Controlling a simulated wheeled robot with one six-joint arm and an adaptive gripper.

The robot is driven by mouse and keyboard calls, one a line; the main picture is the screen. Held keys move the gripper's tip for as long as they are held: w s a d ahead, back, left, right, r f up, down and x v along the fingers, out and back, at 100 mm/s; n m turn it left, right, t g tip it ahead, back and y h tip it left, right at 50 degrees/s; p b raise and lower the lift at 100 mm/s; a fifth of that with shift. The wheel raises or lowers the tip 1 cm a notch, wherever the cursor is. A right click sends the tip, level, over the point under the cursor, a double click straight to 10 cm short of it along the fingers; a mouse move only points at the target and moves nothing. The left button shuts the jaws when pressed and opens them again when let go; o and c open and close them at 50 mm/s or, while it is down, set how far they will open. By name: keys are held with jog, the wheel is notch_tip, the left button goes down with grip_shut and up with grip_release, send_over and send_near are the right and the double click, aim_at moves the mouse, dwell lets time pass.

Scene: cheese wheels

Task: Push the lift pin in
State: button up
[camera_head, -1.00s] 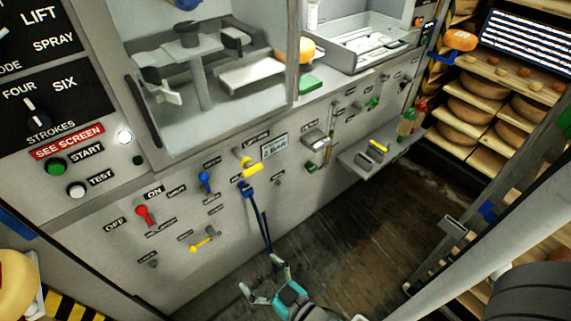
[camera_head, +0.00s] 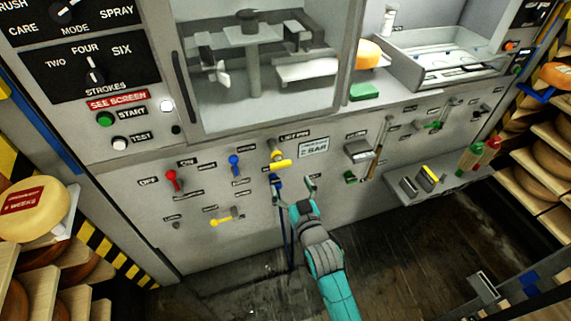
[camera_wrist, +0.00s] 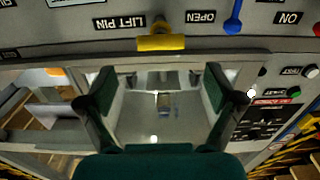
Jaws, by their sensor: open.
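The lift pin (camera_head: 281,164) is a yellow bar-shaped handle standing out from the grey panel beneath the "LIFT PIN" label. The wrist view, upside down, shows the yellow lift pin (camera_wrist: 161,42) near the top centre, beyond my fingertips. My gripper (camera_head: 294,184) is open and empty. In the head view it is just below the lift pin and slightly right. In the wrist view my gripper (camera_wrist: 160,88) has its dark green fingers spread wide, apart from the pin. How far the pin stands out is hard to tell.
A blue strap (camera_head: 285,235) hangs below the pin, beside my left finger. A red lever (camera_head: 171,180), a blue lever (camera_head: 234,164) and a yellow lever (camera_head: 222,221) lie left of the pin. A shelf (camera_head: 452,183) juts out at right. A glass-fronted chamber (camera_head: 255,100) is above.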

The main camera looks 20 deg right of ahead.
aim_at(282, 167)
jog(key=w, duration=0.8)
jog(key=shift+w, duration=0.4)
